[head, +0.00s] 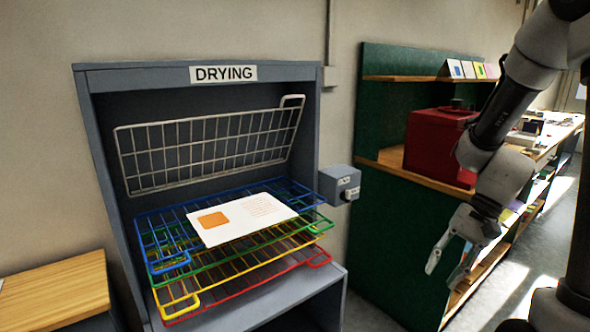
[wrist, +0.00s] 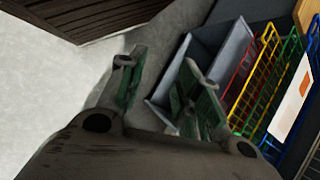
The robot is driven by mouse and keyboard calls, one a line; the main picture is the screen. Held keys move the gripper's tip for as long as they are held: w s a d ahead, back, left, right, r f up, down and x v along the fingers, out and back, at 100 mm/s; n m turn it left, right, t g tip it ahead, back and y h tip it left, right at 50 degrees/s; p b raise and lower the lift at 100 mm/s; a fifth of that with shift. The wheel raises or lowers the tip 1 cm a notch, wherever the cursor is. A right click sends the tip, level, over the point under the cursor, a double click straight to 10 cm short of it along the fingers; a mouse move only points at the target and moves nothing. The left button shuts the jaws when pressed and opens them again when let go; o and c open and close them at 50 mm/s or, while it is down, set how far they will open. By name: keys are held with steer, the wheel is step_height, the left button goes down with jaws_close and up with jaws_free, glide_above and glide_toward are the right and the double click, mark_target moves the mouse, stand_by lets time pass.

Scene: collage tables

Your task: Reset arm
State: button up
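My gripper (head: 448,258) hangs at the right of the head view, pointing down, clear of the drying rack. Its two fingers are spread and nothing is between them. In the wrist view my gripper (wrist: 158,92) also shows open and empty, with the floor and the grey cabinet beyond it. My arm comes down from the upper right of the head view.
A grey drying cabinet (head: 95,76) holds blue, green, yellow and red wire racks. A white sheet (head: 240,218) with an orange patch lies on the blue rack. A white wire rack (head: 210,150) is tilted up above. A red box (head: 435,145) sits on a shelf.

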steer(key=s+d+r+n+t+h, duration=0.2)
steer(key=s+r+n+t, duration=0.1)
steer(key=r, duration=0.4)
steer(key=s+d+r+n+t+h, duration=0.2)
steer(key=s+r+n+t+h, duration=0.1)
steer(key=s+r, duration=0.3)
step_height(320, 180, up, 3)
steer(key=shift+d+f+n+h, duration=0.2)
steer(key=shift+d+n+h, duration=0.1)
steer(key=shift+d+n, duration=0.1)
